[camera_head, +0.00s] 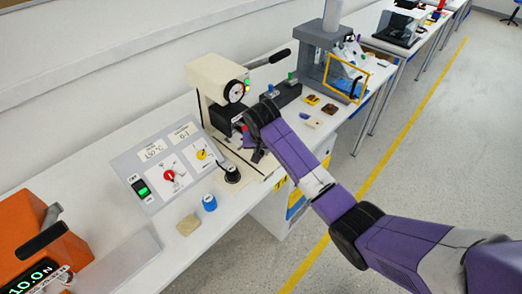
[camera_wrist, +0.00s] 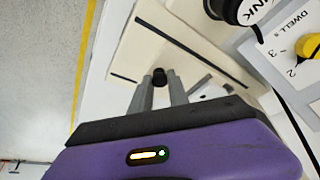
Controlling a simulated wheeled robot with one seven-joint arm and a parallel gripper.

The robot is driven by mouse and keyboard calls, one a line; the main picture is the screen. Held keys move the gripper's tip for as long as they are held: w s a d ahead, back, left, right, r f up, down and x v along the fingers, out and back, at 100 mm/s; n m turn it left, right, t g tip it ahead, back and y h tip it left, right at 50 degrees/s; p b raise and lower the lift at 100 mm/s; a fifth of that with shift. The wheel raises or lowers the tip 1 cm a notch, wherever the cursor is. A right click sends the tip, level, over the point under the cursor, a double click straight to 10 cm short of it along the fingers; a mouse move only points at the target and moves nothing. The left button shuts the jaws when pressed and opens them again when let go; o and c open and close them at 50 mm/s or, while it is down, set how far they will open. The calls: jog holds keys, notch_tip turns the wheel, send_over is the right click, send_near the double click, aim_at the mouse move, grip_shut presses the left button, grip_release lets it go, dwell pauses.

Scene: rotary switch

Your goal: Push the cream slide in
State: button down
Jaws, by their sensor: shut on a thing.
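The cream slide (camera_wrist: 150,48) shows in the wrist view as a flat cream plate, with a black knob (camera_wrist: 159,77) at its near part. My gripper (camera_wrist: 159,86) has its two grey fingers on either side of this knob, shut on it. In the head view my gripper (camera_head: 257,152) is low in front of the cream press (camera_head: 213,75) with its round dial. My purple arm and wrist hide most of the slide there. How far the slide sticks out of the press cannot be told.
A black round-topped item (camera_head: 231,174), a blue cap (camera_head: 209,203) and a tan block (camera_head: 188,225) stand nearby. The floor right of the bench is clear.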

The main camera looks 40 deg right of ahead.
dwell(0.4)
jog(key=w+b, duration=0.1)
jog(key=w, duration=0.3)
jog(key=shift+b, duration=0.35)
jog(key=shift+w+r, duration=0.1)
jog(key=shift+w, duration=0.05)
jog(key=c, duration=1.3)
grip_release()
jog(key=shift+w, duration=0.1)
jog(key=shift+o, duration=0.2)
jog(key=v, duration=0.7)
jog(key=shift+a+r, duration=0.15)
jog(key=shift+r, duration=0.15)
